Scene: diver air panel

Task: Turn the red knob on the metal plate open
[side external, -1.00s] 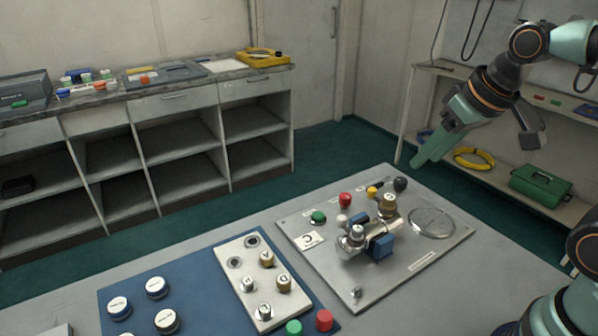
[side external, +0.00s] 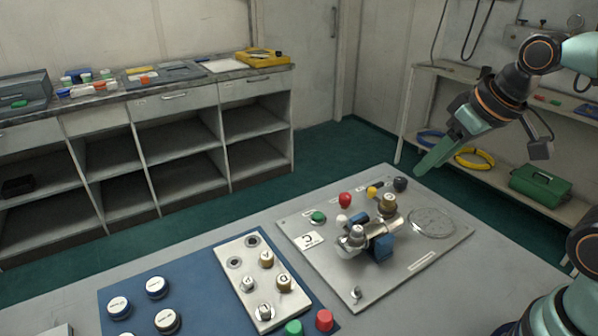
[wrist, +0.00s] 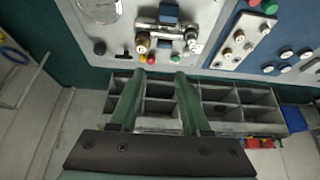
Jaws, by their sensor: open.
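The metal plate (side external: 320,262) lies on the table and carries several knobs and a valve block (side external: 372,238). The red knob (side external: 345,200) stands near the plate's far edge, between a green knob (side external: 318,217) and a yellow one (side external: 372,192). My gripper (side external: 426,170) hangs in the air above and to the right of the plate's far corner, apart from the red knob. In the wrist view its two green fingers (wrist: 160,74) are spread with nothing between them. The red knob (wrist: 151,59) shows small there, just beyond the fingertips in the picture.
A black knob (side external: 400,184) and a round gauge (side external: 432,222) sit on the plate's right part. A blue mat (side external: 205,278) with a pale panel (side external: 250,270) and white-topped knobs lies to the left. Red (side external: 324,320) and green (side external: 294,327) caps stand at the front.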

